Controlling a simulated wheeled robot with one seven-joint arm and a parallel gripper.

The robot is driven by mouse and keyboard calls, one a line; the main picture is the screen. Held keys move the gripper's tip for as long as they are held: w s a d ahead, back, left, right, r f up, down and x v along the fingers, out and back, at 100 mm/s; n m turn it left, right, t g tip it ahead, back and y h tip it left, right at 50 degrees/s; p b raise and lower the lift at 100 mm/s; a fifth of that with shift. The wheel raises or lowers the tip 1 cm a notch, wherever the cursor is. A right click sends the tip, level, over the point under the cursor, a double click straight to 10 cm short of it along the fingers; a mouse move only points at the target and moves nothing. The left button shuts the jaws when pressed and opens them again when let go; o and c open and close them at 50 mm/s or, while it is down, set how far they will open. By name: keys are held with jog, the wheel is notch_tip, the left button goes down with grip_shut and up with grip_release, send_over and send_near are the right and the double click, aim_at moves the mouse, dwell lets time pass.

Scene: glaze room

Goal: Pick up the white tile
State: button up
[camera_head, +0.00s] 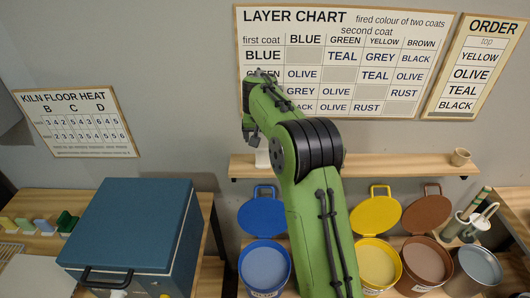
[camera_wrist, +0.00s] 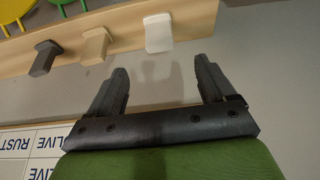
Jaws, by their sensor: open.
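The white tile (camera_wrist: 158,33) stands on the wooden shelf (camera_wrist: 120,38), shown in the wrist view. It is just beyond the fingertips and roughly centred between them, apart from both. In the head view a small white piece, likely the same tile (camera_head: 262,158), shows on the shelf beside my arm, partly hidden. My gripper (camera_wrist: 160,68) is open and empty, its two dark fingers spread. In the head view the gripper (camera_head: 251,133) is in front of the wall near the shelf, largely hidden by my arm.
A tan tile (camera_wrist: 95,46) and a dark grey tile (camera_wrist: 45,57) stand in line with the white one. Below are open blue (camera_head: 265,266), yellow (camera_head: 377,264) and brown (camera_head: 426,262) buckets. A blue kiln-like box (camera_head: 135,225) stands left.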

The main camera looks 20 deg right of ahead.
aim_at(263, 154)
jog(key=x, duration=0.9)
jog(key=shift+d+f+p, duration=0.1)
jog(key=shift+p, duration=0.2)
jog(key=p+x, duration=0.1)
jog(key=x, duration=0.4)
jog(key=shift+f, duration=0.1)
jog(key=shift+s, duration=0.15)
jog(key=c, duration=1.1)
